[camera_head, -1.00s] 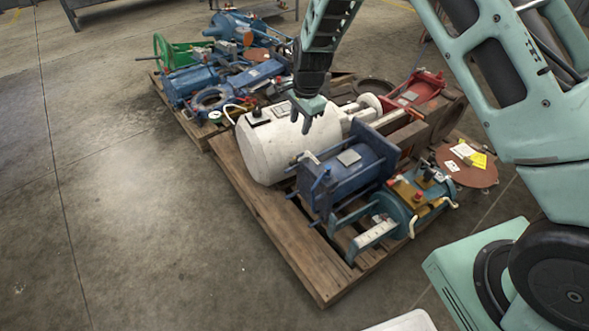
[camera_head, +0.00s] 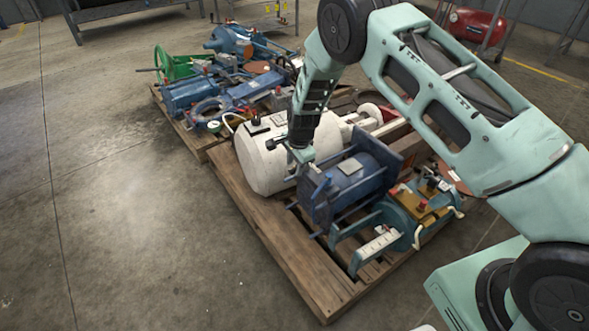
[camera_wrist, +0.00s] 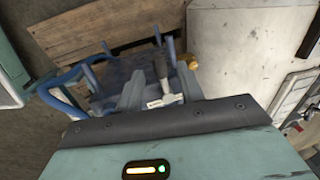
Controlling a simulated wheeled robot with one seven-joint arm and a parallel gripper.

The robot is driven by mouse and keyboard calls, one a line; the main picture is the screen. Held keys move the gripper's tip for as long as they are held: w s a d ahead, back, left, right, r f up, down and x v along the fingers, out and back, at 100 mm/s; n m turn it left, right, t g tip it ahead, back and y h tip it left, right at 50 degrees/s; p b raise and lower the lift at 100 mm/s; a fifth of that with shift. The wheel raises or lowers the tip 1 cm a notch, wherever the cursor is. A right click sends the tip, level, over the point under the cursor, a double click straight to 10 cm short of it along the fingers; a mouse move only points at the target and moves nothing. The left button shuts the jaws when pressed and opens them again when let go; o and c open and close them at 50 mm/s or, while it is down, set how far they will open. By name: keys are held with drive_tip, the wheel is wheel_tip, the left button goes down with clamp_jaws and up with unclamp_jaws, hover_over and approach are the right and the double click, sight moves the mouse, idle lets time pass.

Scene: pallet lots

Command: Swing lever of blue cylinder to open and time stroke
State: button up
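The blue cylinder (camera_head: 358,180), in a frame of plates and rods, lies on the near pallet beside a white tank. My gripper (camera_head: 301,160) is low over its left end, near the gap to the tank. In the wrist view, my gripper's two grey fingers (camera_wrist: 160,80) stand apart. A dark lever-like bar (camera_wrist: 160,68) with a pale metal fitting (camera_wrist: 164,100) shows between them. I cannot tell whether the fingers touch it. Blue rods and the frame (camera_wrist: 88,75) show around and left of the fingers. The cylinder's far side is hidden.
The white tank (camera_head: 262,165) is close on the left of my gripper. A teal unit with a brass-coloured plate (camera_head: 420,205) stands at the right. The wooden pallet (camera_head: 285,250) has bare boards in front. Other blue machinery (camera_head: 195,95) fills the far pallet. Open floor lies left.

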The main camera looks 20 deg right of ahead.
drive_tip(key=shift+w+f, duration=0.15)
drive_tip(key=shift+f, duration=0.5)
clamp_jaws()
